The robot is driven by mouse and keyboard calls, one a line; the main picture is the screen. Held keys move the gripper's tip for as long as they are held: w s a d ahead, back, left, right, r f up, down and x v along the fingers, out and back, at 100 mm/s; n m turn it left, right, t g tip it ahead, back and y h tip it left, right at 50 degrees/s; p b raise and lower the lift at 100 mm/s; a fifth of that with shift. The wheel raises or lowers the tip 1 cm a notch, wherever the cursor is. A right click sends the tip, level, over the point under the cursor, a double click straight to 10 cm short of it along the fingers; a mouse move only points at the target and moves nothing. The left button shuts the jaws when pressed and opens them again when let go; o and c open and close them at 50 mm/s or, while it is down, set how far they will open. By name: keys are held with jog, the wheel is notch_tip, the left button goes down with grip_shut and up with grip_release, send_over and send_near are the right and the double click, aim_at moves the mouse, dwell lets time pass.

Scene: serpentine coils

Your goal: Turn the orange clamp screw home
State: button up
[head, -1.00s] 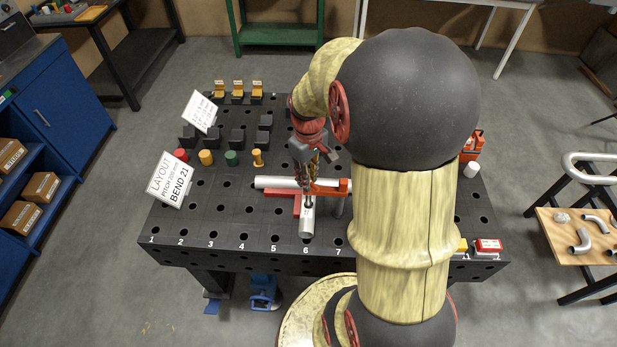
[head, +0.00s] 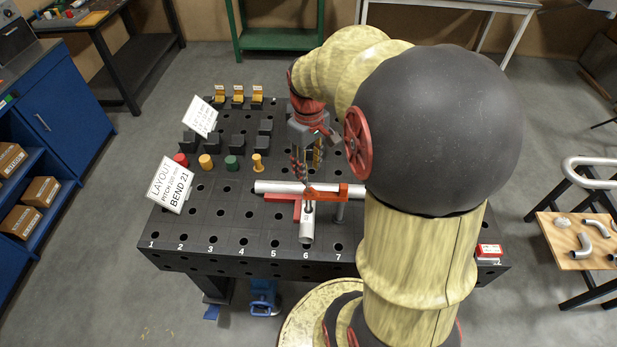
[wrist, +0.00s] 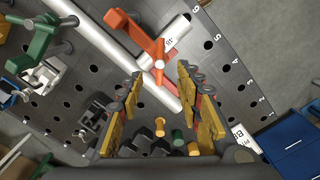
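The orange clamp (head: 328,189) stands over the white pipe joint on the dark table. Its orange arm and bar-like screw (wrist: 159,58) show at the top middle of the wrist view. My gripper (head: 307,181) is above and just behind the clamp. In the wrist view its yellow-padded fingers (wrist: 160,75) are apart with nothing between them; the clamp screw lies just beyond the tips. Whether a finger touches it I cannot tell. A long white pipe (head: 275,186) lies across, and a short pipe (head: 306,230) points toward the front edge.
Black blocks (head: 237,138) and coloured pegs (head: 206,161) stand at the table's left. A layout sign (head: 170,185) stands at the left edge. A green clamp (wrist: 42,48) shows in the wrist view. The table's front left is clear.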

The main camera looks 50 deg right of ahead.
aim_at(309, 185)
jog(key=shift+r, duration=2.35)
